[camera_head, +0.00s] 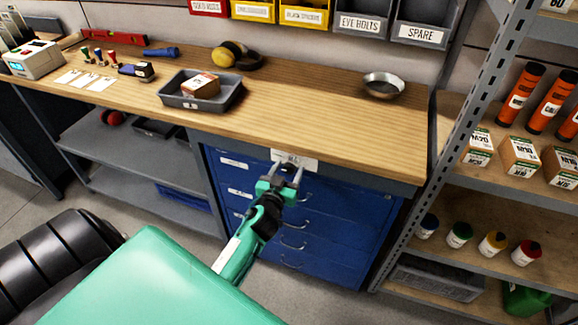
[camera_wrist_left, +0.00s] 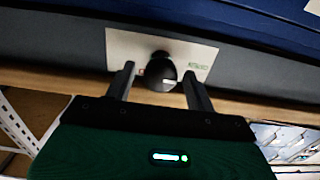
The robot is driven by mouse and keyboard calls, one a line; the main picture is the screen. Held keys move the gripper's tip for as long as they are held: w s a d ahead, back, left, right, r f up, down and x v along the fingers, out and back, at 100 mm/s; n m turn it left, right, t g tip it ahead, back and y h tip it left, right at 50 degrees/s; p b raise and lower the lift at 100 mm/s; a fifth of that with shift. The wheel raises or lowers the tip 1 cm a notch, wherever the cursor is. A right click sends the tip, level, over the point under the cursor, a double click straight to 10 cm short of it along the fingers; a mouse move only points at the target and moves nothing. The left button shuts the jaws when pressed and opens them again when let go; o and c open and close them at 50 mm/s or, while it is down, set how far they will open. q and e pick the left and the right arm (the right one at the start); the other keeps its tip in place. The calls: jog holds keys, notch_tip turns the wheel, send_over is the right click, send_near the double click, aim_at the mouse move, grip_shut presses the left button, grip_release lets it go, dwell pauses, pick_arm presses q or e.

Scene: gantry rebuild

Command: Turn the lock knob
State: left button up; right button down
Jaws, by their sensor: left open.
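The lock knob (camera_wrist_left: 160,74) is round and black. It sits on a pale plate (camera_wrist_left: 118,46) on the dark strip above the blue drawers. In the head view the plate (camera_head: 297,159) shows under the bench's front edge, with the knob small and dark behind my gripper. My left gripper (camera_head: 287,174) is open in front of the plate. In the left wrist view its two fingers (camera_wrist_left: 159,82) stand on either side of the knob, with a gap showing on both sides. I cannot tell exactly how deep they reach. My right gripper is not in view.
The wooden bench top (camera_head: 320,105) overhangs the blue drawer cabinet (camera_head: 335,235), whose handles stick out below. A grey tray (camera_head: 226,103) with a small box and a metal bowl (camera_head: 384,86) are on the bench. A metal shelf post (camera_head: 462,130) stands at the right.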

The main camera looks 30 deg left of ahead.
pick_arm(q)
jog(key=shift+w+a, duration=0.15)
jog(key=shift+w, duration=0.5)
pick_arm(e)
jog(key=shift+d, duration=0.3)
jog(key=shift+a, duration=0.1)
pick_arm(q)
jog(key=shift+c, duration=0.6)
jog(key=c, duration=0.8)
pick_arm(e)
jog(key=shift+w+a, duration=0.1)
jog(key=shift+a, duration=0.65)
